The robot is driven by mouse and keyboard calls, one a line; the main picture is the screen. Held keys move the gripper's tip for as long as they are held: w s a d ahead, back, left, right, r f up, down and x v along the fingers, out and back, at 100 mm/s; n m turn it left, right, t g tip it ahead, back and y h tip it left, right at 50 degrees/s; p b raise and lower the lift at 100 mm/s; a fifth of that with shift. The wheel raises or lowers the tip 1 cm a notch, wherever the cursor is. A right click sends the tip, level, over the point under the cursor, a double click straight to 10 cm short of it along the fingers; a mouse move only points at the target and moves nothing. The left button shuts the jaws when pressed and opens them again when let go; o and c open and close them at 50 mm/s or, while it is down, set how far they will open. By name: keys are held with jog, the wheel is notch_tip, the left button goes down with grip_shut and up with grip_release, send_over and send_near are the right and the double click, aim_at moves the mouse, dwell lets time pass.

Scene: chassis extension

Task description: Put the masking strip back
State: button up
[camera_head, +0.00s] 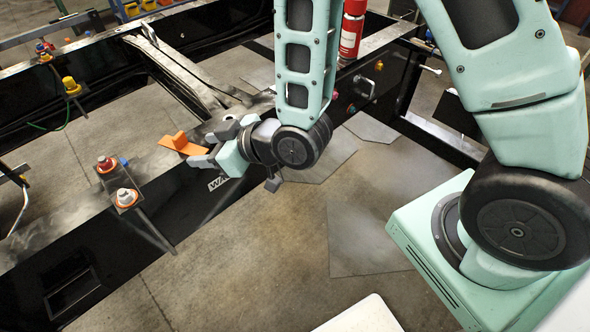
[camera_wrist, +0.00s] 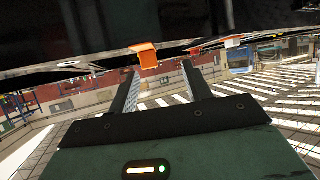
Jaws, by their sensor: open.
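An orange strip with a raised tab (camera_head: 183,144), which looks like the masking strip, rests at the top edge of the black chassis rail (camera_head: 190,200). In the wrist view its orange piece (camera_wrist: 147,57) shows just beyond the fingertips, nearer the left finger. My gripper (camera_head: 207,146) is open beside the strip, at the right of it in the head view. In the wrist view both fingers (camera_wrist: 160,68) stand apart with nothing between them. I cannot tell whether a fingertip touches the strip.
Fittings with red and white caps (camera_head: 126,197) stand on the rail at the left, and a yellow-capped one (camera_head: 71,85) is farther back. A red canister (camera_head: 351,30) stands behind my arm. Crossbeams (camera_head: 180,70) span the frame. The floor in front of the rail is clear.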

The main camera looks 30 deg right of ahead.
jog(key=s+d+r+g+h, duration=0.4)
jog(key=s, duration=0.6)
jog(key=s+d+r+g+h, duration=0.4)
jog(key=s+r+g, duration=0.1)
jog(key=s, duration=0.5)
jog(key=shift+s+d+m+g, duration=0.15)
jog(key=shift+s+m+g, duration=0.15)
jog(key=shift+m, duration=0.1)
jog(key=shift+w, duration=0.1)
